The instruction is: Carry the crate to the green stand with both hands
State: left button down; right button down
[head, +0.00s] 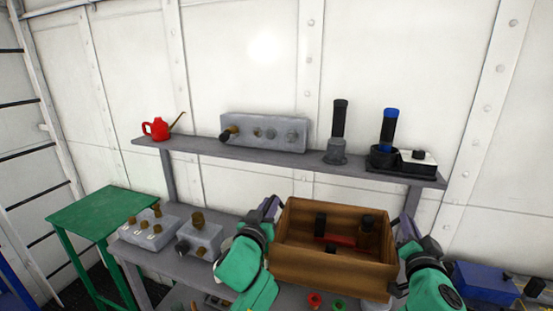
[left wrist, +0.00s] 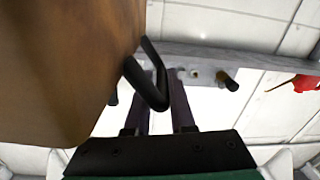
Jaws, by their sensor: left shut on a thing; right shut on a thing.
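The brown wooden crate (head: 330,272) is in front of me at the grey workbench, right of centre in the head view. It holds dark upright pieces and a red piece. My left gripper (head: 268,212) is shut on the black handle (left wrist: 152,75) at the crate's left side; the crate wall (left wrist: 65,70) fills the left of the left wrist view. My right gripper (head: 408,232) is shut at the crate's right side, its grip mostly hidden. I cannot tell how far the crate is above the bench. The green stand (head: 100,208) is at the far left.
Grey boxes with knobs (head: 148,230) (head: 200,237) are on the bench between crate and stand. The shelf (head: 230,153) behind bears a red watering can (head: 157,128), a knobbed panel (head: 262,131) and dark cylinders. A blue box (head: 485,283) is at right. The stand's top looks clear.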

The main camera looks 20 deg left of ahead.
aim_at(104, 206)
jog(key=i+j, duration=0.1)
jog(key=j, duration=1.1)
jog(key=i+j, duration=0.1)
jog(key=j, duration=1.15)
jog(key=i+j, duration=0.1)
jog(key=j, duration=2.35)
jog(key=i+j, duration=0.15)
jog(key=j, duration=0.2)
jog(key=i+j, duration=0.1)
jog(key=j, duration=0.3)
jog(key=i+j+z, duration=0.1)
jog(key=j, duration=0.25)
